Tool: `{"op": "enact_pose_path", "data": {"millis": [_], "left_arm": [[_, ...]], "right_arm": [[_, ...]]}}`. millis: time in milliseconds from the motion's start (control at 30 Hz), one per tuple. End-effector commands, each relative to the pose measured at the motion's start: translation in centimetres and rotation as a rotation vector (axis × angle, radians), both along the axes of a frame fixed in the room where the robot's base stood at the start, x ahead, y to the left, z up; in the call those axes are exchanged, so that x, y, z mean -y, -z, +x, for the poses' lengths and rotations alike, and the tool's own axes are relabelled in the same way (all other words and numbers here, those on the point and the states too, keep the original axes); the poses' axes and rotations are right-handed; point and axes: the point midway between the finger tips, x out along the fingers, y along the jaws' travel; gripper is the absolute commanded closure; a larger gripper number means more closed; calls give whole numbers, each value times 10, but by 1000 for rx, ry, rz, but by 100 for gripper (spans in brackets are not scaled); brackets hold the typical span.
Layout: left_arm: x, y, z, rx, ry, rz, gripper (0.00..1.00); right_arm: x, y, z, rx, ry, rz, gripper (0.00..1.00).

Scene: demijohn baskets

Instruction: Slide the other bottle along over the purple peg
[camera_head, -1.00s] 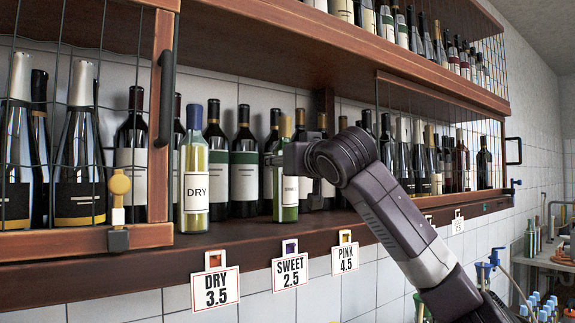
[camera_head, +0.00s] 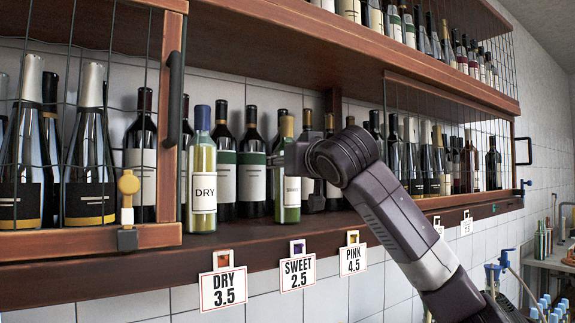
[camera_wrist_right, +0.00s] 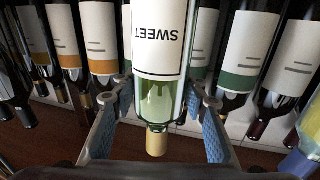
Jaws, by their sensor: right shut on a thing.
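The SWEET bottle (camera_head: 287,185), pale green with a gold cap, stands upright at the shelf front. My right gripper (camera_head: 284,160) is shut on it from the right; in the right wrist view the bottle (camera_wrist_right: 158,98) sits between both fingers. Whether its base touches the shelf I cannot tell. The purple peg (camera_head: 298,247) is on the shelf edge above the SWEET 2.5 sign (camera_head: 298,273), slightly right of the bottle. The DRY bottle (camera_head: 203,175), with a blue cap, stands apart to the left. My left gripper is not in view.
Dark wine bottles (camera_head: 251,170) stand in a row close behind. The DRY 3.5 sign (camera_head: 223,289) and PINK 4.5 sign (camera_head: 352,261) hang from the shelf edge (camera_head: 260,262). A mesh door (camera_head: 90,130) is at the left. Bare shelf lies between the two front bottles.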

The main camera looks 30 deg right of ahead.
Motion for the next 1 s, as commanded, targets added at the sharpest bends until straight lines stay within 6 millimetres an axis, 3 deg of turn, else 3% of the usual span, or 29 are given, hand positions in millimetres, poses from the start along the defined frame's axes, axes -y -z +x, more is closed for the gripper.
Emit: {"op": "enact_pose_path", "data": {"millis": [1000], "left_arm": [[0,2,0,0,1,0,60]], "right_arm": [[-29,0,-2,1,-3,1,100]]}}
